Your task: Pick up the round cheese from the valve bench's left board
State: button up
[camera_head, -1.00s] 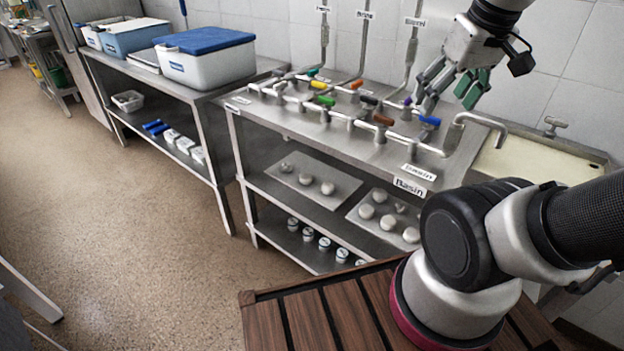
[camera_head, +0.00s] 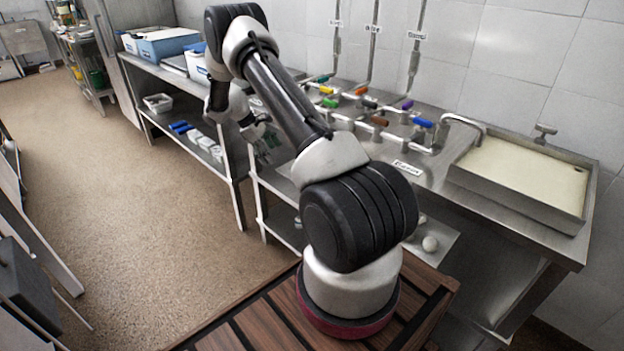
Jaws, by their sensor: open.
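My gripper (camera_head: 264,150) hangs at the left front of the valve bench (camera_head: 400,150), beside its left end and near its middle shelf. Its green-padded fingers are small in the picture; it is open and I see nothing held. The left board and its round cheeses are hidden behind my arm and gripper.
Coloured valve handles and pipes stand on the bench top. A basin (camera_head: 525,180) is at the right. A steel table (camera_head: 235,165) with lidded boxes (camera_head: 165,45) stands to the left. The floor (camera_head: 120,210) in front of that table is clear.

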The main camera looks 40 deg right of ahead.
jog(key=w+d+f+n, duration=0.1)
jog(key=d+f+n, duration=0.1)
jog(key=f, duration=0.3)
jog(key=w+d+f+n+h, duration=0.1)
jog(key=w+d+f+n, duration=0.1)
jog(key=f, duration=0.4)
jog(key=w+d+f+n+h, duration=0.1)
jog(key=w+d+f+n, duration=0.1)
jog(key=f, duration=0.4)
jog(key=shift+n+t, duration=0.3)
jog(key=shift+n, duration=0.1)
jog(key=d, duration=0.3)
jog(key=s+d, duration=0.1)
jog(key=d, duration=0.2)
jog(key=s+d, duration=0.1)
jog(key=d, duration=0.3)
jog(key=shift+s+f, duration=0.15)
jog(key=shift+s, duration=0.05)
jog(key=shift+s+d, duration=0.15)
jog(key=shift+d, duration=0.4)
jog(key=x, duration=0.5)
jog(key=shift+s+d, duration=0.15)
jog(key=shift+d, duration=0.35)
jog(key=shift+c, duration=0.4)
jog(key=c, duration=1)
